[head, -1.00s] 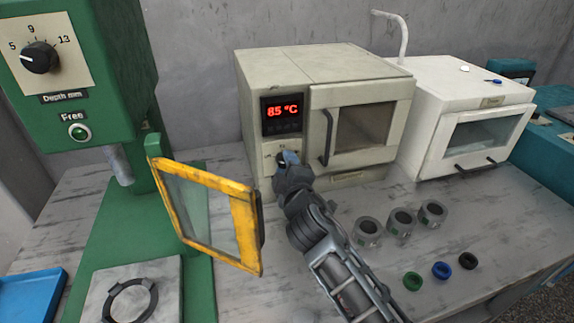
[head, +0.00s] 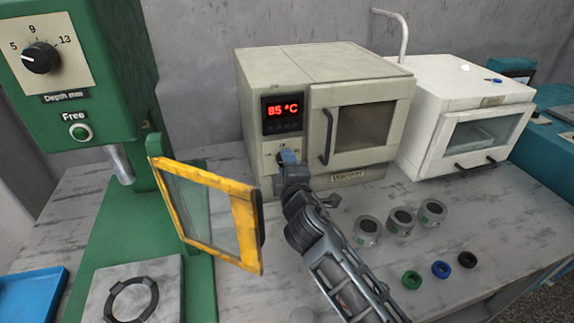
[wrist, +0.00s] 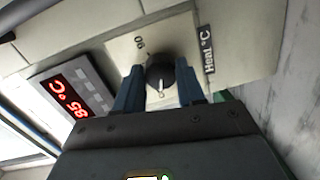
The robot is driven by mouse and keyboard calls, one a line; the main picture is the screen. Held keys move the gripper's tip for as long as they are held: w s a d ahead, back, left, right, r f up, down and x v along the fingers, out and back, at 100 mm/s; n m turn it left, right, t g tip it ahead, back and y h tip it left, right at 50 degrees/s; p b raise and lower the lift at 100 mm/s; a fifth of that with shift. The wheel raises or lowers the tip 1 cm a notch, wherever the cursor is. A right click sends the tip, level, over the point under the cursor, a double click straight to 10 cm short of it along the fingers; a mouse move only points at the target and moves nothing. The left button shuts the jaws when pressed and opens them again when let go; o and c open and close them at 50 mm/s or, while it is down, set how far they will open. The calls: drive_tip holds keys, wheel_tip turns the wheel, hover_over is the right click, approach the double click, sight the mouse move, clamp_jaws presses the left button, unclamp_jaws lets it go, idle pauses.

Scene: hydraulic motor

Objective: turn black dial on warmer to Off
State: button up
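The warmer (head: 285,75) is a beige box with a red display (head: 283,110) that reads 85 °C. Its black dial (wrist: 160,72) sits on a light plate marked "Heat °C", with a 90 mark beside it. A pale pointer line shows on the dial's face. My gripper (wrist: 160,88) has its blue fingers on both sides of the dial, apparently touching it. In the head view my gripper (head: 288,158) is at the warmer's lower left front and hides most of the dial. The Off mark cannot be made out.
A yellow-framed guard (head: 245,230) of the green press (head: 110,60) stands left of my arm. Several metal parts, among them a cup (head: 367,230), and coloured rings (head: 440,269) lie to the right. A white oven (head: 450,110) stands beside the warmer.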

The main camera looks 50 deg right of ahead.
drive_tip(key=o, duration=0.4)
drive_tip(key=shift+o, duration=0.2)
drive_tip(key=b+v, duration=0.1)
drive_tip(key=v, duration=0.6)
drive_tip(key=shift+s+a+b, duration=0.25)
drive_tip(key=shift+s+b, duration=0.1)
drive_tip(key=shift+b, duration=0.05)
drive_tip(key=shift+f, duration=0.1)
